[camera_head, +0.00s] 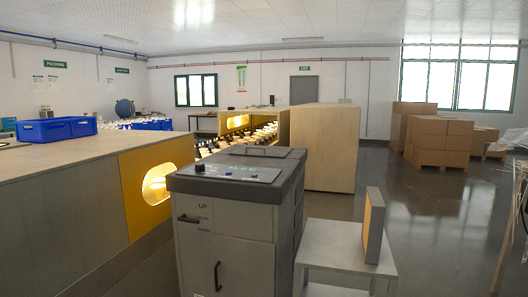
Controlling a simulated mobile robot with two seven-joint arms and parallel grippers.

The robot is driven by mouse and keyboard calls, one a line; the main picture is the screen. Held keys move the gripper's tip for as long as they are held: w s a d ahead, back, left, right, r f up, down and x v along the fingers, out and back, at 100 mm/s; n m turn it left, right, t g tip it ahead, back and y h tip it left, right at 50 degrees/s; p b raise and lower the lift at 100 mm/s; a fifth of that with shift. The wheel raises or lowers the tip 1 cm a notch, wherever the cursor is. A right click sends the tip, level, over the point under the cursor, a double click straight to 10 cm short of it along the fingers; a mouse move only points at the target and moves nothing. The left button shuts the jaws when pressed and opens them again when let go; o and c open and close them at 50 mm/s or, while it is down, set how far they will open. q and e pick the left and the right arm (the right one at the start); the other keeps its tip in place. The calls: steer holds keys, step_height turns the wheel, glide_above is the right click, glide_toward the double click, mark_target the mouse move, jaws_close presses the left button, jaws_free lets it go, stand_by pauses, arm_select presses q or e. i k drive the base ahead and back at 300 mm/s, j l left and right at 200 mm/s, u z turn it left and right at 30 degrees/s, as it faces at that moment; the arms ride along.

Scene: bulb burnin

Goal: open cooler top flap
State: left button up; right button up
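A grey cabinet (228,232), which seems to be the cooler, stands in the middle foreground. Its dark top carries a control panel (228,172) with a green display and small knobs. Behind the panel lies a flat dark plate (272,152), which looks like the top flap and appears closed; its edges are too small to read clearly. The front has a small door with a dark handle (217,276) and "UP" lettering above it. Neither of my grippers shows in the head view.
A white side table (328,245) with an upright yellow-faced panel (374,226) stands right of the cabinet. A long bench housing (65,200) with a lit yellow end is close on the left. Cardboard boxes (440,135) stand at the back right. Floor between is clear.

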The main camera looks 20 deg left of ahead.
mark_target(270, 151)
steer(key=z, duration=0.65)
steer(key=i+l+z, duration=0.2)
steer(key=i+z, duration=0.6)
steer(key=i+u, duration=0.15)
steer(key=i, duration=0.5)
steer(key=i+l+u, duration=0.2)
steer(key=i, duration=0.4)
steer(key=i+u, duration=0.35)
steer(key=i, duration=0.3)
steer(key=i+u, duration=0.3)
steer(key=i, duration=0.35)
steer(key=i+u, duration=0.25)
steer(key=i, duration=0.4)
steer(key=i+l+u, duration=0.2)
steer(key=i, duration=0.45)
steer(key=i+l+u, duration=0.1)
steer(key=i+u, duration=0.35)
steer(key=i, duration=0.9)
steer(key=i+u, duration=0.4)
steer(key=i, duration=0.2)
steer(key=i+u, duration=0.4)
steer(key=i, duration=0.25)
steer(key=i+u, duration=0.3)
steer(key=i, duration=0.35)
steer(key=i+l+u, duration=0.1)
steer(key=i+u, duration=0.2)
steer(key=i, duration=0.35)
